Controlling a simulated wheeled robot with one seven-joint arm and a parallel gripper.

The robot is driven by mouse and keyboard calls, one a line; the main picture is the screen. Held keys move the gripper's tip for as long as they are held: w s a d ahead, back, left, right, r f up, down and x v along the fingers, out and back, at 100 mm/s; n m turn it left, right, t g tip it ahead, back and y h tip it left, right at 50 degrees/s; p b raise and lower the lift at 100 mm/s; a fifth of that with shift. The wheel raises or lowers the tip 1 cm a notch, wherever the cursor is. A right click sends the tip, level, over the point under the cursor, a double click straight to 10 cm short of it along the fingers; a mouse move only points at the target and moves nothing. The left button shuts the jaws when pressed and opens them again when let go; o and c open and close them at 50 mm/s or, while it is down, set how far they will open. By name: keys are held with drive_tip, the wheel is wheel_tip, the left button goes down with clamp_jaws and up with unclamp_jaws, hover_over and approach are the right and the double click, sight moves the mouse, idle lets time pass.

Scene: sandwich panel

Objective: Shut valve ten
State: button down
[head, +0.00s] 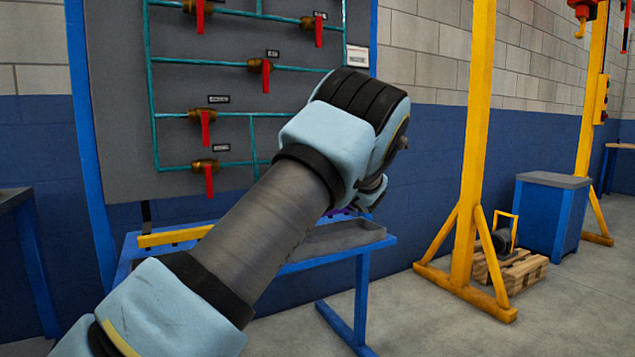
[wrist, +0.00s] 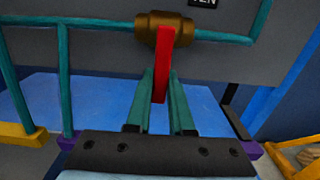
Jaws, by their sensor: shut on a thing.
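Valve ten shows in the wrist view as a brass body (wrist: 166,29) on a teal horizontal pipe, with the label "TEN" (wrist: 204,2) partly cut off above it. Its red lever (wrist: 165,52) hangs down across the pipe line, its lower end leaning slightly left. My gripper (wrist: 161,84) has its two green fingers on either side of the lever and is shut on it. In the head view my arm and wrist hide the fingers and valve ten.
The grey panel (head: 120,95) carries several other brass valves with red levers hanging down, such as one at lower left (head: 207,178). A blue bench (head: 310,262) with a grey tray (head: 345,236) stands below. A yellow post (head: 470,150) stands to the right.

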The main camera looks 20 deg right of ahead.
drive_tip(key=shift+d, duration=0.1)
idle(0.3)
drive_tip(key=c, duration=0.8)
unclamp_jaws()
drive_tip(key=s+d, duration=0.1)
drive_tip(key=s, duration=0.9)
drive_tip(key=shift+s+d+p, duration=0.15)
drive_tip(key=shift+s+p, duration=0.2)
drive_tip(key=shift+p, duration=0.05)
drive_tip(key=shift+s, duration=0.1)
